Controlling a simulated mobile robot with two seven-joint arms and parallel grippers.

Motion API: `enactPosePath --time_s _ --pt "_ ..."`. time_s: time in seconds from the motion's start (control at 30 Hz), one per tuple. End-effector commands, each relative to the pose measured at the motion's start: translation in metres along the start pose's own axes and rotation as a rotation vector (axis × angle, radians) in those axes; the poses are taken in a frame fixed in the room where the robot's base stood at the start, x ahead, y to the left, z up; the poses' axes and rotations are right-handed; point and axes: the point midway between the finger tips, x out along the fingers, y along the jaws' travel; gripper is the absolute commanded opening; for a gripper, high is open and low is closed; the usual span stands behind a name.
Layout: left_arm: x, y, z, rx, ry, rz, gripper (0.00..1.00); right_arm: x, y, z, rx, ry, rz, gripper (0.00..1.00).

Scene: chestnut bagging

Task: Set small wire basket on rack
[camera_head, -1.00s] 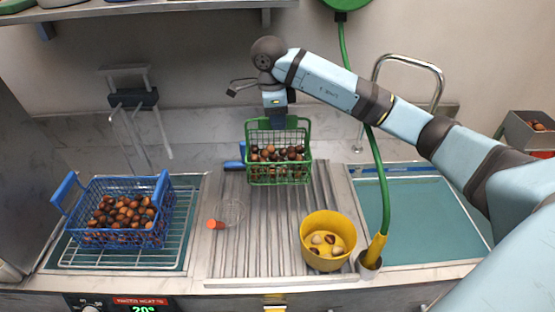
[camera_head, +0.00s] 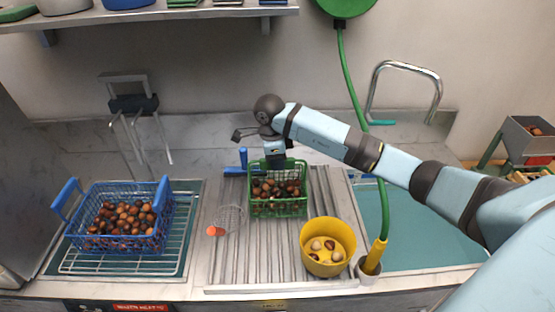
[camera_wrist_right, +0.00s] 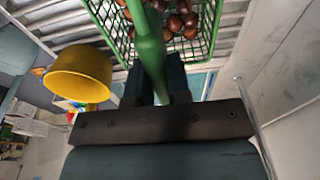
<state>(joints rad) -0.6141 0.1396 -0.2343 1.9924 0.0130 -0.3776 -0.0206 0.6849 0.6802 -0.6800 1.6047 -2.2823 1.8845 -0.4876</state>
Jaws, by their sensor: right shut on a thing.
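The small green wire basket (camera_head: 279,208) holds brown chestnuts and is over the ribbed metal drainboard (camera_head: 330,200) in the head view. Its base looks at or very close to the ribs; I cannot tell whether it touches. My right gripper (camera_head: 276,158) is above it, shut on its green handle bar. In the right wrist view, the bar (camera_wrist_right: 147,45) runs between the fingers (camera_wrist_right: 155,82), with the basket's mesh (camera_wrist_right: 112,28) beyond. A wire rack (camera_head: 120,264) lies at the left under a larger blue basket (camera_head: 122,222) of chestnuts. My left gripper is not in view.
A yellow bowl (camera_head: 309,238) with a few chestnuts stands right of the green basket; it shows in the wrist view (camera_wrist_right: 78,75). A clear mesh cup with orange end (camera_head: 228,220) lies to the left. A green hose (camera_head: 352,90) hangs at the right. A blue-handled thing (camera_head: 236,169) is behind.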

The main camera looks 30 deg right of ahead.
Motion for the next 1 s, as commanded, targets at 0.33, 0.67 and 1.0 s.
enactPosePath --time_s 0.33,0.67,1.0 --pt "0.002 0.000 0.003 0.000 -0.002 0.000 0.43 0.003 0.000 0.000 0.000 0.000 0.000 0.43" --pt "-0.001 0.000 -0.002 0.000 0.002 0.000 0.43 -0.003 0.000 0.000 0.000 0.000 0.000 0.43" --pt "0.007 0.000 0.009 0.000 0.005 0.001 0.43 -0.066 -0.001 0.001 0.000 -0.002 -0.006 0.43"
